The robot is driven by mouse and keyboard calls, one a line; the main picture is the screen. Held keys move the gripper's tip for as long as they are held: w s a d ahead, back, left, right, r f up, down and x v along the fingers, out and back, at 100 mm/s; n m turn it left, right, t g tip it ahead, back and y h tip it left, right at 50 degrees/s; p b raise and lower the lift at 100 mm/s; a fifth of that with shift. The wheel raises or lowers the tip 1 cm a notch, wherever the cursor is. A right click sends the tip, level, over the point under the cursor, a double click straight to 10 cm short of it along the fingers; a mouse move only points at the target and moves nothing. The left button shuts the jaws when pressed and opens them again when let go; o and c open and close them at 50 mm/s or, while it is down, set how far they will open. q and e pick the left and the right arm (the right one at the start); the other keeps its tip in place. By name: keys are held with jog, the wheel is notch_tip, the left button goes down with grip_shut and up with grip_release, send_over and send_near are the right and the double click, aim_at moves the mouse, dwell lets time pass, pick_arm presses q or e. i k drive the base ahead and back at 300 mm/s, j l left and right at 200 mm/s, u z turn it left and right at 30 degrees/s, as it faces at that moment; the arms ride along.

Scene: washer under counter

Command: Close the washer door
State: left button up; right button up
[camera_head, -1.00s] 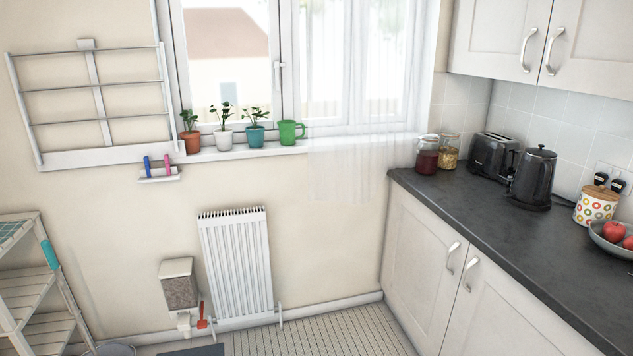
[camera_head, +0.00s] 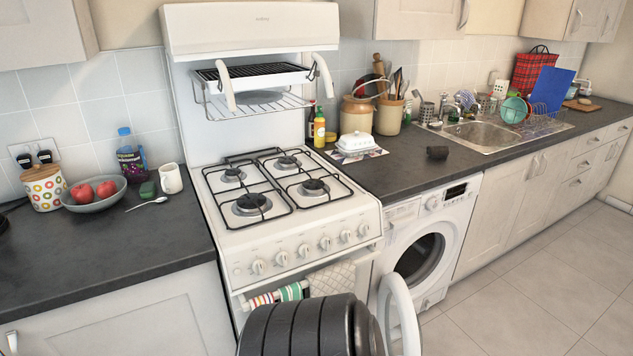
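The white washer (camera_head: 436,232) stands under the counter, just right of the cooker. Its round drum opening (camera_head: 420,258) shows dark and uncovered. The washer door (camera_head: 401,312) is open, swung out to the left and toward me; I see its white curved rim nearly edge-on. A large black ribbed shape (camera_head: 310,326) at the bottom centre covers the area left of the door; I cannot tell what it is. Neither of my grippers is in view.
The cooker (camera_head: 285,225) stands left of the washer, with towels (camera_head: 300,288) on its front rail. Cabinets (camera_head: 540,190) run to the right under the sink (camera_head: 485,135). The tiled floor (camera_head: 520,290) in front of them is clear.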

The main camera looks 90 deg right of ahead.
aim_at(390, 284)
jog(key=z, duration=3.4)
